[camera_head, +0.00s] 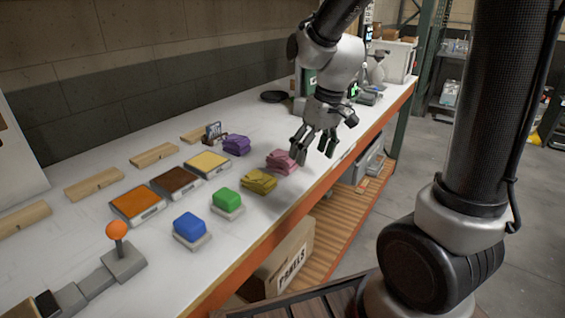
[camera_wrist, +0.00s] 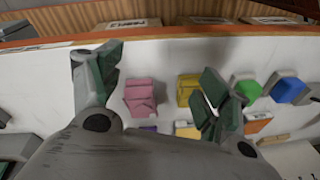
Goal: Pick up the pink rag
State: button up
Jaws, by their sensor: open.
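The pink rag (camera_head: 282,161) is a folded stack of cloth on the white workbench (camera_head: 95,227), near its front edge. It also shows in the wrist view (camera_wrist: 141,97), between my two fingers and beyond them, nearer the left finger. My gripper (camera_head: 315,150) is open and empty, just to the right of the pink rag and above the bench in the head view. In the wrist view my gripper (camera_wrist: 155,90) has its fingers spread wide. I see no contact with the rag.
A yellow rag (camera_head: 259,182) and a purple rag (camera_head: 237,145) lie near the pink one. Green (camera_head: 227,197) and blue (camera_head: 189,225) blocks on pale bases stand toward the front left. Orange, brown and yellow pads (camera_head: 207,164) lie behind. An orange-knobbed lever (camera_head: 119,240) stands at left.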

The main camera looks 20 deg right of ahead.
aim_at(284, 155)
jog(key=shift+n, duration=0.6)
jog(key=w, duration=0.1)
jog(key=w+a+f, duration=0.1)
jog(key=w+a, duration=0.1)
jog(key=w, duration=0.1)
jog(key=shift+f, duration=0.35)
jog(key=w, duration=0.1)
jog(key=w+a+r+n+t, duration=0.1)
jog(key=w, duration=0.1)
jog(key=w+t, duration=0.1)
jog(key=shift+w+a+r+n+y, duration=0.2)
jog(key=shift+w+r+n+y, duration=0.1)
jog(key=shift+r+n+y, duration=0.1)
jog(key=shift+w+f+n, duration=0.1)
jog(key=shift+w+n, duration=0.05)
jog(key=shift+n, duration=0.15)
jog(key=x, duration=0.5)
jog(key=d+x, duration=0.1)
jog(key=x, duration=0.1)
jog(key=shift+w+f, duration=0.25)
jog(key=shift+f, duration=0.2)
jog(key=c, duration=1.1)
